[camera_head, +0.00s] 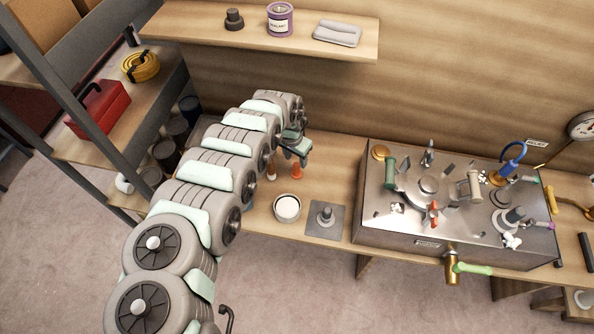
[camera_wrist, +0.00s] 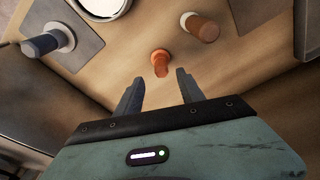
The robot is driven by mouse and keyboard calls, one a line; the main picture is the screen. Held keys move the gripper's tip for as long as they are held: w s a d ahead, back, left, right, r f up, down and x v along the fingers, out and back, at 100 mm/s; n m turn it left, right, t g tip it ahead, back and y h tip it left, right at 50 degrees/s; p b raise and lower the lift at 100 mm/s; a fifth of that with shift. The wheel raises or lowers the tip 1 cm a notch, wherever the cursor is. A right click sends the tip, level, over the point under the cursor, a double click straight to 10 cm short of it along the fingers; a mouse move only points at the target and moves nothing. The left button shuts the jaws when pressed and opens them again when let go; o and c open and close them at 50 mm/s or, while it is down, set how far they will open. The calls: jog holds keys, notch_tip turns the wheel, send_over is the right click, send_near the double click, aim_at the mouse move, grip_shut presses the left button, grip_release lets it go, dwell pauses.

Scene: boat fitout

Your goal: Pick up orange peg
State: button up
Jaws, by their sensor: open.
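The orange peg (camera_wrist: 160,63) stands on the wooden bench just beyond my fingertips in the wrist view, near the middle between them. In the head view the orange peg (camera_head: 297,171) shows just below my gripper (camera_head: 298,152). My gripper (camera_wrist: 160,80) is open, with a dark finger to each side and nothing between them. In the wrist view a second, brownish-orange peg with a pale end (camera_wrist: 202,27) is farther off to the right. It is partly hidden by my arm in the head view (camera_head: 271,173).
A white-filled round bowl (camera_head: 287,208) and a grey mat (camera_head: 315,228) with a dark-topped peg (camera_head: 326,214) are close by. A metal console (camera_head: 400,232) crowded with fittings stands right. A shelf (camera_head: 210,30) hangs above; a dark rack (camera_head: 75,110) stands left.

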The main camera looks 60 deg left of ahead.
aim_at(296, 164)
jog(key=shift+w+a+f+b, duration=0.1)
jog(key=shift+f+b, duration=0.35)
jog(key=shift+f, duration=0.5)
jog(key=shift+w+a+f+b, duration=0.15)
jog(key=shift+f+b, duration=0.3)
jog(key=shift+f, duration=0.55)
jog(key=shift+w+a+f+b, duration=0.1)
jog(key=shift+f+b, duration=0.35)
jog(key=shift+f, duration=0.5)
grip_shut()
